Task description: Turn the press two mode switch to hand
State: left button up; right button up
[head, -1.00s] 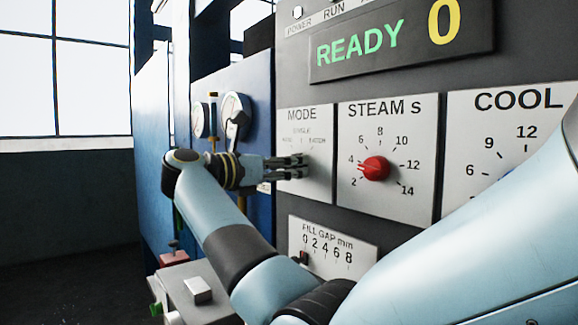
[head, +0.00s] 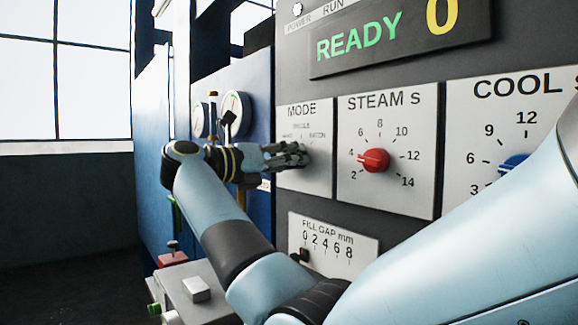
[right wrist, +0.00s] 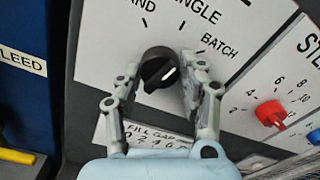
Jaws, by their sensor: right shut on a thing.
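The SINGLE label and part of the HAND label also show there. My right gripper (right wrist: 161,72) is shut on the knob, with one finger on each side. In the head view my right gripper (head: 300,155) reaches the plate from the left, and its fingers hide most of the knob. My left gripper is not in view.
The STEAM dial with a red knob (head: 374,160) is right of the MODE plate, and the COOL dial with a blue knob (head: 513,163) is farther right. The FILL GAP scale (head: 334,246) is below. Gauges (head: 233,106) sit on the blue panel to the left.

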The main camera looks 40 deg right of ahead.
jog(key=n, duration=0.2)
jog(key=shift+n, duration=0.4)
jog(key=n+p, duration=0.1)
jog(key=n, duration=0.1)
jog(key=shift+r+n, duration=0.15)
jog(key=shift+n, duration=0.25)
jog(key=n+p, duration=0.1)
jog(key=n, duration=0.2)
jog(key=shift+p, duration=0.4)
jog(key=shift+n+p, duration=0.85)
jog(key=shift+n, duration=0.85)
jog(key=o, duration=1.2)
jog(key=shift+c, duration=0.2)
